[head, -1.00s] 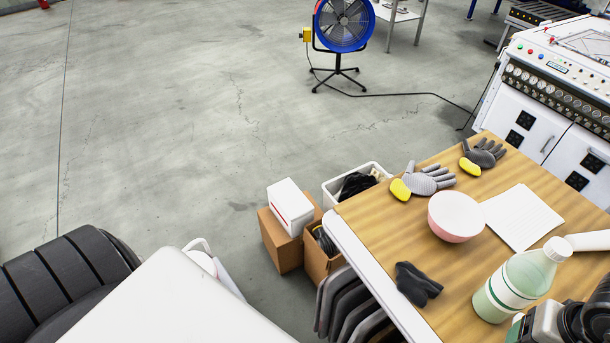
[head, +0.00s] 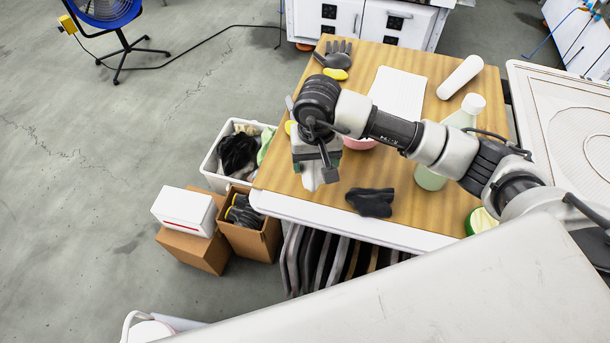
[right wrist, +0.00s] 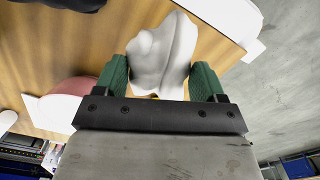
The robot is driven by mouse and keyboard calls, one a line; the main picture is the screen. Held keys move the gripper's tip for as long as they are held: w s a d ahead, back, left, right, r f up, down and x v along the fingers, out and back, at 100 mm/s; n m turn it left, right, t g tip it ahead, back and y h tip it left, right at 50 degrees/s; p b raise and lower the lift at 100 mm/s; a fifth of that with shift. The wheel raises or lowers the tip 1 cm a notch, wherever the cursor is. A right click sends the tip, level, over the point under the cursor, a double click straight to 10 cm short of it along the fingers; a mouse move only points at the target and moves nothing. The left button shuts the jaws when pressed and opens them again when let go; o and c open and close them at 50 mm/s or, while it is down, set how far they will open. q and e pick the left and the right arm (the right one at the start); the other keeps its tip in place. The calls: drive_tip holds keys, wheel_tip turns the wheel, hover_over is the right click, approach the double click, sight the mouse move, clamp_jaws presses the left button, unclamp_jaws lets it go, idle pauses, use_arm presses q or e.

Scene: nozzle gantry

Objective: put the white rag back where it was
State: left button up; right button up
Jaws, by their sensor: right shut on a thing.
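My right gripper (head: 316,168) is shut on the white rag (right wrist: 163,55). In the right wrist view the crumpled rag sits between the two green fingers of this gripper (right wrist: 160,82). In the head view the gripper is over the left part of the wooden table (head: 400,215), and a bit of white rag shows below the jaws. I cannot tell how high the rag is above the top. A white bin (head: 211,166) with black, green and pale cloths stands on the floor left of the table. My left gripper is out of view.
On the table are a dark cloth (head: 371,202), a partly hidden pink bowl (head: 360,144), paper (head: 397,92), a grey glove (head: 334,54), a white cylinder (head: 460,77) and a bottle (head: 431,178). Cardboard boxes (head: 193,250) and a white box (head: 184,209) stand left.

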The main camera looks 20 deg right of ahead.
drive_tip(key=shift+w+a+f, duration=0.1)
drive_tip(key=shift+a+f, duration=0.2)
drive_tip(key=shift+a, duration=0.25)
drive_tip(key=shift+a+f, duration=0.3)
drive_tip(key=shift+a, duration=0.2)
drive_tip(key=shift+a+f, duration=0.1)
drive_tip(key=shift+f, duration=0.15)
wheel_tip(320, 180, down, 4)
drive_tip(key=shift+r+b, duration=0.25)
drive_tip(key=shift+b, duration=0.65)
drive_tip(key=shift+f, duration=0.1)
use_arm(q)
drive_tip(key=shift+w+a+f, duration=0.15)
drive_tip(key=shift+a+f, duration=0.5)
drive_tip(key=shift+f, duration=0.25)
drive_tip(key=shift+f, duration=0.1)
